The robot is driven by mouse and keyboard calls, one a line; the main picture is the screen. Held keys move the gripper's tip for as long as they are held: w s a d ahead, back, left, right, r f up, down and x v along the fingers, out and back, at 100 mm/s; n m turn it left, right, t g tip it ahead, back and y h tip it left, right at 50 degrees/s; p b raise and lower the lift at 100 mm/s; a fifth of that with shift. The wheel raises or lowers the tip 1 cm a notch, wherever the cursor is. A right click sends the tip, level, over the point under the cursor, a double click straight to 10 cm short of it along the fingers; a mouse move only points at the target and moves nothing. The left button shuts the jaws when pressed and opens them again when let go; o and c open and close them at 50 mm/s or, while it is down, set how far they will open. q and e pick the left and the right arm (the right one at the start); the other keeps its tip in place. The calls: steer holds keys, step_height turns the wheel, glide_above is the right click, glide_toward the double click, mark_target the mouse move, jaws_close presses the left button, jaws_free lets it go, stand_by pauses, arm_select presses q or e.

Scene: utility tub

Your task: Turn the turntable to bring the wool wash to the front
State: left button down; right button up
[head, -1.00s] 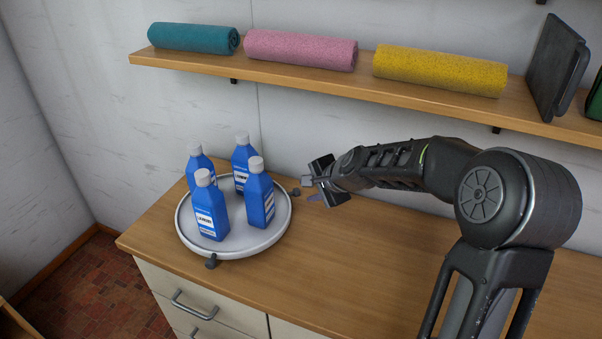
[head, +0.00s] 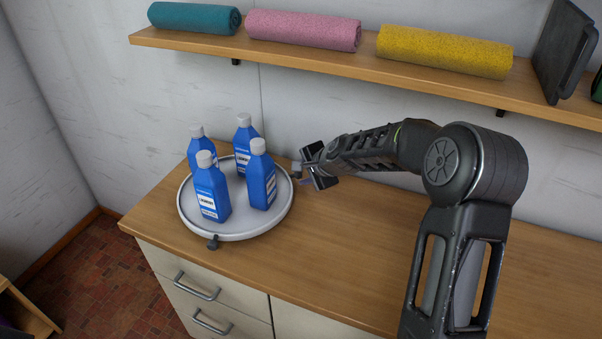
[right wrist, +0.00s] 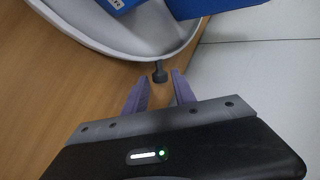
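The white round turntable (head: 240,228) sits on the wooden counter and bears several blue bottles with grey-white caps. The front-left bottle (head: 211,190) and front-right bottle (head: 261,178) show white labels too small to read, so I cannot tell which is the wool wash. A dark peg (head: 213,242) stands out from the turntable's front rim. My right gripper (head: 300,176) is at the turntable's right edge. In the right wrist view its fingers (right wrist: 158,92) are open, with another dark rim peg (right wrist: 160,72) just ahead, between the fingertip lines. My left gripper is not in view.
A wooden shelf (head: 330,68) runs along the wall above, with teal (head: 195,17), pink (head: 303,30) and yellow (head: 444,52) rolled towels. Drawers with handles (head: 197,286) are below the counter. The counter right of the turntable is clear under my arm.

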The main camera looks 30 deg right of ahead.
steer(key=shift+w+f, duration=0.45)
jaws_close()
stand_by(1.2)
